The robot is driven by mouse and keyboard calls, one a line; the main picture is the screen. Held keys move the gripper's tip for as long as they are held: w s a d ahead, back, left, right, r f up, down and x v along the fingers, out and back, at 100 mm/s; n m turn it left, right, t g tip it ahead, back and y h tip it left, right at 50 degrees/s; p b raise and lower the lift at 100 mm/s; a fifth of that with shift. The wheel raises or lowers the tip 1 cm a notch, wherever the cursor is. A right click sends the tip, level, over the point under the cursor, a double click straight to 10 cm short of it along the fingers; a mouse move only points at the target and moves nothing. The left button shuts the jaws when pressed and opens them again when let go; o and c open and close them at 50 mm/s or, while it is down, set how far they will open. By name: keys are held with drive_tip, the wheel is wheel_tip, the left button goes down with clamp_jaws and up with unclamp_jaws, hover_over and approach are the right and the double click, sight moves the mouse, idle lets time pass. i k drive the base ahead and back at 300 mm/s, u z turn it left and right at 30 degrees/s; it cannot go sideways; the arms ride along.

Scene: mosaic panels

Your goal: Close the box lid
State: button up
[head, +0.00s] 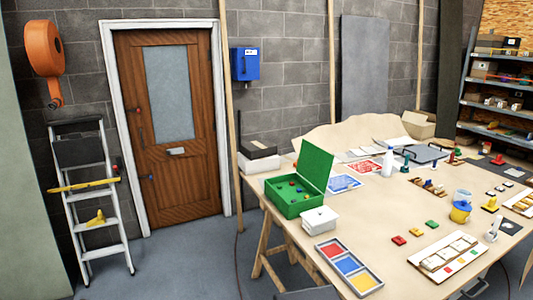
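A green box (292,207) stands on the near left part of the wooden table. Its green lid (315,166) is open and stands up, leaning slightly back, on the right side of the box. Several small red and blue pieces lie inside the box. My gripper is not in view.
The table (400,215) carries a white box (319,220) close to the green box, a tray with coloured compartments (348,268), loose tiles and a blue and yellow container (460,210). A stepladder (92,200) and a door stand at left. The floor before the door is clear.

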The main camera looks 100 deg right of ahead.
sight(315, 164)
drive_tip(key=z, duration=3.05)
drive_tip(key=i, duration=0.95)
drive_tip(key=u, duration=0.15)
